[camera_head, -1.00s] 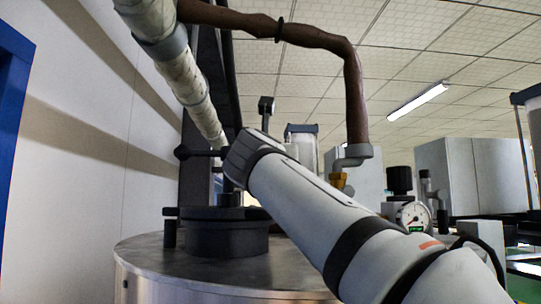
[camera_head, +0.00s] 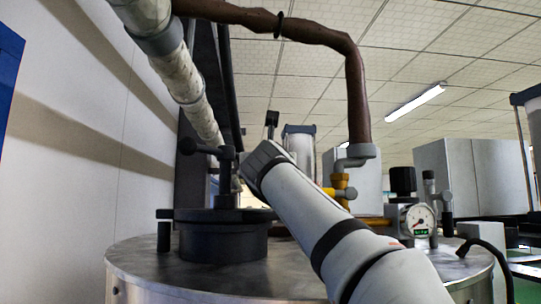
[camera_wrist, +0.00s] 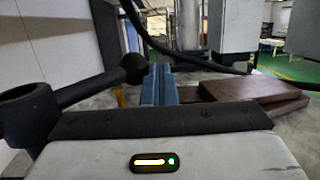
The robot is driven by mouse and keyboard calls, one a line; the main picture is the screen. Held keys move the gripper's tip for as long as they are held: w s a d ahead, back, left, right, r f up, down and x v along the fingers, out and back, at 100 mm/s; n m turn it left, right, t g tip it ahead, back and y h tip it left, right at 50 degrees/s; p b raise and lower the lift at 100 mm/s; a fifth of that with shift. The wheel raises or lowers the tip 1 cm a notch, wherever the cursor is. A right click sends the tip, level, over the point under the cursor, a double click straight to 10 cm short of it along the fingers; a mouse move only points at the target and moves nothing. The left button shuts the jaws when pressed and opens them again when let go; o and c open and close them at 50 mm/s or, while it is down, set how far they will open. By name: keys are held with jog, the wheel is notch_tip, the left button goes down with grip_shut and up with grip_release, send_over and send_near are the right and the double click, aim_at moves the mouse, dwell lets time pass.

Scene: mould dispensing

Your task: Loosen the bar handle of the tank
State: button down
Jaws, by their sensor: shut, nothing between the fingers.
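The bar handle (camera_head: 205,150) is a dark bar with a round knob at its left end, on a post above the black round cap of the tank (camera_head: 215,284). In the wrist view, a dark bar (camera_wrist: 90,88) runs from a ring-shaped hub at the left to a ball end. The blue fingers of my gripper (camera_wrist: 158,85) are together and empty, just right of that ball end in the picture. Whether they touch it is unclear. In the head view the fingers are hidden behind my wrist, right of the handle post.
A pressure gauge (camera_head: 418,221) and a yellow valve fitting (camera_head: 340,188) stand on the tank's right side. A brown pipe (camera_head: 357,95) arches overhead, and a pale wrapped pipe (camera_head: 185,80) slants down at the left. The wall is left of the tank.

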aim_at(226, 169)
jog(key=shift+w+a, duration=0.8)
jog(key=shift+s+f, duration=0.15)
jog(key=shift+s, duration=0.05)
jog(key=s+b, duration=0.1)
jog(key=s, duration=0.1)
jog(key=s+b, duration=0.1)
jog(key=s, duration=0.2)
jog(key=s+f+b, duration=0.1)
jog(key=s, duration=0.1)
jog(key=shift+s+f+b, duration=0.1)
jog(key=shift+s+b, duration=0.05)
jog(key=shift+b, duration=0.2)
